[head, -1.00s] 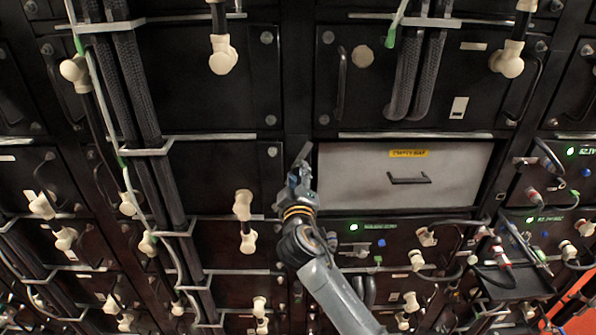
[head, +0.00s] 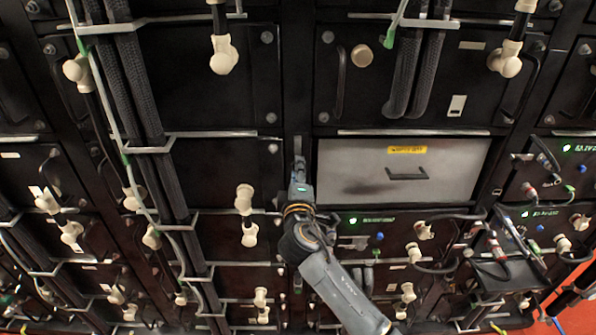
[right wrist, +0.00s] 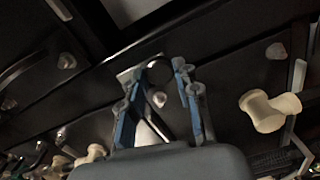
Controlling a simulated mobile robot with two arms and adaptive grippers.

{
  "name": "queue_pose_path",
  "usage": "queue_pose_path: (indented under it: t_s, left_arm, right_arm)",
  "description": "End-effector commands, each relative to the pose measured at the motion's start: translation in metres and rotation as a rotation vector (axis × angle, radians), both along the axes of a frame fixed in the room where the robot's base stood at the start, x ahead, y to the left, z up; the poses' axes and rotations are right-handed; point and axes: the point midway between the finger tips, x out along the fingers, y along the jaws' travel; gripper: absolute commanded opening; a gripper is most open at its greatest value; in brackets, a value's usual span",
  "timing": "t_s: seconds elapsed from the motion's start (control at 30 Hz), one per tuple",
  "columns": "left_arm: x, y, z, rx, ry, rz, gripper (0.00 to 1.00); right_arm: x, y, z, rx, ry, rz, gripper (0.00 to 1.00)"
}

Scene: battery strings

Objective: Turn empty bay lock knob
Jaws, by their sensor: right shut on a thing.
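The empty bay (head: 350,188) is a pale blank panel with a yellow label (head: 407,150) and a dark handle (head: 407,173), right of centre in the head view. My right gripper (head: 299,172) is at the dark post along the bay's left edge. In the right wrist view a dark round knob (right wrist: 159,70) sits between the blue-sided fingers of this gripper (right wrist: 157,82), which is shut on it. A pale plate shows behind the knob. In the head view the gripper hides the knob. My left gripper is out of view.
Black battery modules surround the bay. Cream connectors (head: 244,199) and thick braided cables (head: 146,90) stand out to the left. Below and right are modules with green lights (head: 353,221) and looped cables. A cream connector (right wrist: 270,110) is right of the gripper in the wrist view.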

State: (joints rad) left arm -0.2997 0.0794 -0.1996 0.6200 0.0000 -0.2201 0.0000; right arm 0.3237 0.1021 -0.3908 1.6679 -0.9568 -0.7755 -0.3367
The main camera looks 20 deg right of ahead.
Motion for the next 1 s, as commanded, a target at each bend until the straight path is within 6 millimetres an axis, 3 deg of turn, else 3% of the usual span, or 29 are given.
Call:
queue_pose_path:
  t_s: [0.3, 0.33, 0.4, 0.43, 0.77, 1.0]
  left_arm:
    - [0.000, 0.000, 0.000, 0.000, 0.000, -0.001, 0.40]
    - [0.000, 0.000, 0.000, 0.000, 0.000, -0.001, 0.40]
    - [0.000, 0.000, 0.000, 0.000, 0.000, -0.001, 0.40]
    - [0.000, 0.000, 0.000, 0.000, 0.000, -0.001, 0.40]
    - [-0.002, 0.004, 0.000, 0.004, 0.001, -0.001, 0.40]
    - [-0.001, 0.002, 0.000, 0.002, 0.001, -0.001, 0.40]
  right_arm:
    - [0.000, 0.000, -0.001, -0.004, 0.002, 0.001, 0.00]
    - [0.000, 0.000, -0.001, -0.004, 0.002, 0.001, 0.38]
    - [0.000, 0.000, -0.001, -0.003, 0.002, 0.001, 0.52]
    - [0.000, 0.000, -0.001, -0.003, 0.002, 0.001, 0.54]
    - [-0.002, 0.001, -0.001, -0.001, 0.001, 0.000, 0.54]
    - [-0.037, 0.011, -0.002, 0.001, 0.002, 0.003, 0.54]
